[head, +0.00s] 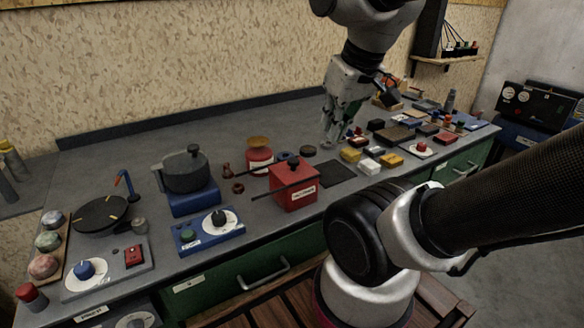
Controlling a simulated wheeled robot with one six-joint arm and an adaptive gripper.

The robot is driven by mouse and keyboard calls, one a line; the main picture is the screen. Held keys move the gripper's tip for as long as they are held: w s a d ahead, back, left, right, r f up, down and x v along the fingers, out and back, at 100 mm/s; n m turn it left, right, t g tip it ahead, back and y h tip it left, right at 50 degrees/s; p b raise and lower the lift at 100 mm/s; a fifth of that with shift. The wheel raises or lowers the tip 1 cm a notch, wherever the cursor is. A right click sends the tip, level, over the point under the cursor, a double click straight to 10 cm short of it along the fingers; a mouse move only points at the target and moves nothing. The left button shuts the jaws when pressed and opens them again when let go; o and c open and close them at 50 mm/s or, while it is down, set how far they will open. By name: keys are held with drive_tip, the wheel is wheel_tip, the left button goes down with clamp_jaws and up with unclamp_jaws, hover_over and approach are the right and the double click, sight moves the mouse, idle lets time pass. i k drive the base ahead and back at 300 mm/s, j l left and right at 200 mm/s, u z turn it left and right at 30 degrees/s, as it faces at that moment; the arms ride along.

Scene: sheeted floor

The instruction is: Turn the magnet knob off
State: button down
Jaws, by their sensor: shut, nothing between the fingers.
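Several dial knobs are in the head view, and their labels are too small to read, so I cannot tell which is the magnet knob. One black knob on a white dial (218,220) is on a blue box (190,238) at the bench front. A blue knob (85,269) is on a grey panel at the front left. A red knob on a white dial (422,148) is at the right. My gripper (329,141) is shut and empty, pointing down over the bench behind the yellow blocks, apart from these knobs.
A red box (293,185) with a dark lid handle stands at the bench front. A grey pot (185,171) sits on a blue stand to its left. Yellow, white and dark blocks (351,155) crowd the right half. The back left of the bench is clear.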

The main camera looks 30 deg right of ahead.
sight(421, 147)
drive_tip(key=z, duration=1.5)
